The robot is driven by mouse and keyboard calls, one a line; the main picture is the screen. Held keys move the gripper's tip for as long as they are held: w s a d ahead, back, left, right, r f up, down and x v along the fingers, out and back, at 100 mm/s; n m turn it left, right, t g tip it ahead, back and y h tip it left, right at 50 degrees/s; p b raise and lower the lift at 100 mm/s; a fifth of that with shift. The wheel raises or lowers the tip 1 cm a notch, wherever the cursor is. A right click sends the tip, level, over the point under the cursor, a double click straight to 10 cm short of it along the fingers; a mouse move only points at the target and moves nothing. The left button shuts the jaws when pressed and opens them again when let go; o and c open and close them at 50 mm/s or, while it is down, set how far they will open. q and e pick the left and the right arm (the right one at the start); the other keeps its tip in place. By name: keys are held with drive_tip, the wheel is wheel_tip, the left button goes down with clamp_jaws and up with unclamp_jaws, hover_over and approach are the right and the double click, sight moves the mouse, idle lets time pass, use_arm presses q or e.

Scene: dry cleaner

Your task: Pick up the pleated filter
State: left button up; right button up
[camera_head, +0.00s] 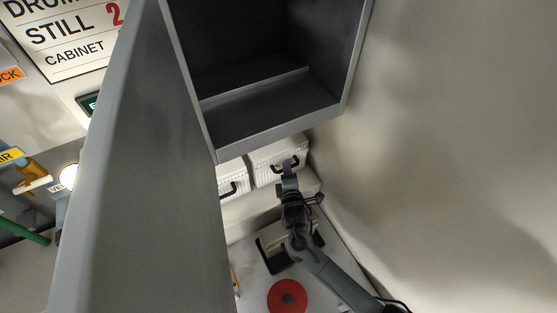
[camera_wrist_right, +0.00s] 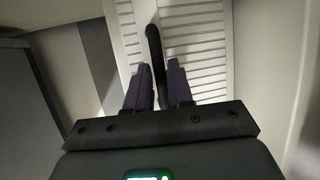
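Two white ribbed boxes with black handles stand side by side below the dark cabinet in the head view; these look like pleated filters. The right-hand pleated filter (camera_head: 264,174) has my right gripper (camera_head: 288,170) at its handle. The left-hand one (camera_head: 228,174) is partly hidden by the grey panel. In the right wrist view, the fingers of my right gripper (camera_wrist_right: 160,82) stand close together with the black handle (camera_wrist_right: 154,45) between them. They look closed on it, with white pleats (camera_wrist_right: 197,45) behind. My left gripper is not in view.
A grey open cabinet (camera_head: 270,126) hangs above, and its grey side panel (camera_head: 160,200) blocks much of the left. A beige wall (camera_head: 450,130) is close on the right. A red disc (camera_head: 274,297) lies on the pale surface below my right arm.

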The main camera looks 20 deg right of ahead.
clamp_jaws()
